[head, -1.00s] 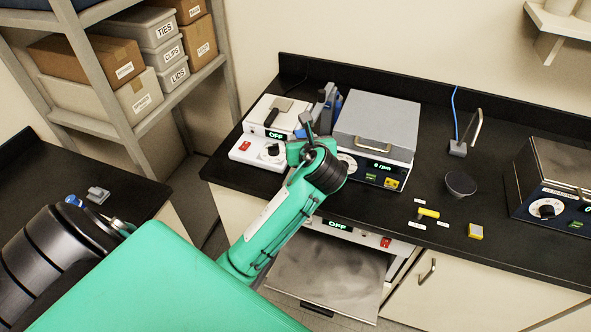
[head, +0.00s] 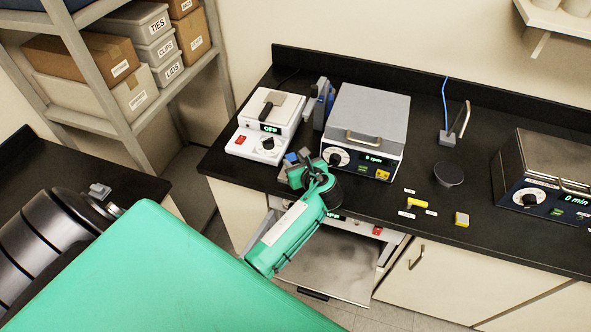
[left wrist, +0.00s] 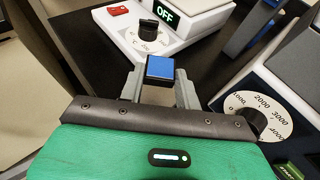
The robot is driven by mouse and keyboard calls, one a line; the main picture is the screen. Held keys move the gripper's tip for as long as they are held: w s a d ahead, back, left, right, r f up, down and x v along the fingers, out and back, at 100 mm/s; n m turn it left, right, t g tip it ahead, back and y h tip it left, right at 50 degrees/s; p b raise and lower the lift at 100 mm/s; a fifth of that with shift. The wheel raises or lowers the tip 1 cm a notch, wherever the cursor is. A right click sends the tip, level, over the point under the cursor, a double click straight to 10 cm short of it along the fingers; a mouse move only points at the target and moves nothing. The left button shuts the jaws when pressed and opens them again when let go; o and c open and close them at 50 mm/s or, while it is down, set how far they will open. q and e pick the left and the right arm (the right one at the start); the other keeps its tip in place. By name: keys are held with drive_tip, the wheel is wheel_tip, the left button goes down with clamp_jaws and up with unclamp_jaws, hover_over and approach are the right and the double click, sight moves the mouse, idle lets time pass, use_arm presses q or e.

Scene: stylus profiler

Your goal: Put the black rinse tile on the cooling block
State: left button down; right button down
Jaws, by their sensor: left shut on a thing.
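My left gripper (head: 300,160) is shut on a small dark block with a blue top (left wrist: 160,68), seen between its grey fingers in the left wrist view. In the head view only a bit of blue (head: 291,157) shows beside the fingers. I cannot tell whether this is the black rinse tile. The gripper is over the bench's front edge, in front of the white OFF unit (head: 245,143), which carries a grey plate with a black handle. I cannot surely identify the cooling block. My right gripper is not in view.
A blue-and-grey stand (head: 322,108) and a grey-lidded rpm unit (head: 368,115) stand behind the gripper. A pulled-out metal panel (head: 335,262) lies below the bench edge. A round black dish (head: 448,174), yellow items (head: 461,219) and another unit (head: 540,180) are to the right.

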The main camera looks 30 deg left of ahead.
use_arm(q)
drive_tip(key=shift+f+p, duration=0.3)
drive_tip(key=shift+f, duration=2.05)
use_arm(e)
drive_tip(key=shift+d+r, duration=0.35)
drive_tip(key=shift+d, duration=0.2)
use_arm(q)
drive_tip(key=shift+f, duration=0.2)
drive_tip(key=c, duration=1)
unclamp_jaws()
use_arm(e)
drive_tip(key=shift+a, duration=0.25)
use_arm(q)
drive_tip(key=shift+r, duration=0.15)
